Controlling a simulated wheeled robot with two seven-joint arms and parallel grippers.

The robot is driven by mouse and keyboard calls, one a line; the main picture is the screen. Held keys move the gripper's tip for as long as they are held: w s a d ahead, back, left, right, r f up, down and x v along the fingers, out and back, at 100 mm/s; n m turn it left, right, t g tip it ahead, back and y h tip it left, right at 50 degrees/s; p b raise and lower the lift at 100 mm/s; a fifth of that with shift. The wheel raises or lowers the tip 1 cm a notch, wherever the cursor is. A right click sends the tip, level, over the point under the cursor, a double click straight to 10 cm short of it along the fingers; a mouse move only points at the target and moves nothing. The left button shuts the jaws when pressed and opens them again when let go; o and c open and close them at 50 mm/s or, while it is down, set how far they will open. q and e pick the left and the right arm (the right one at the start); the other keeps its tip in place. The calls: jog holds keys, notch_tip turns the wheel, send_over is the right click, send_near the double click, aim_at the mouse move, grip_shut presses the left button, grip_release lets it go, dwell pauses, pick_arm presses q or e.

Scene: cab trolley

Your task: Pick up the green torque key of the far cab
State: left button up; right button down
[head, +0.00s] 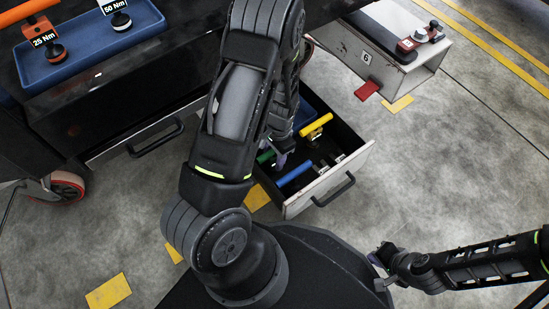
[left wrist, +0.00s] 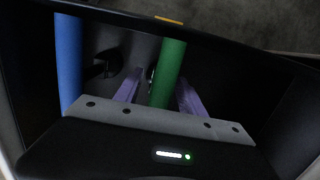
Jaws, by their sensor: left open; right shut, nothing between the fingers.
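The green torque key (head: 265,156) lies in an open drawer (head: 330,185) of the dark trolley; my left arm partly covers it in the head view. In the left wrist view its green handle (left wrist: 168,72) stands between the two purple fingers of my left gripper (left wrist: 160,92). The fingers are open, one on each side of the handle, with gaps visible. My left gripper (head: 280,160) is down inside the drawer in the head view. My right gripper (head: 385,262) is shut and empty, outside the drawer at lower right.
A blue-handled key (head: 295,173) lies close beside the green one, and a yellow-handled key (head: 316,126) lies farther back. The drawer walls surround them. A blue tray (head: 90,62) with labelled keys is on the trolley top. A box marked 6 (head: 385,60) stands at upper right.

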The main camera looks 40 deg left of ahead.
pick_arm(q)
grip_shut()
dwell(0.4)
dwell(0.9)
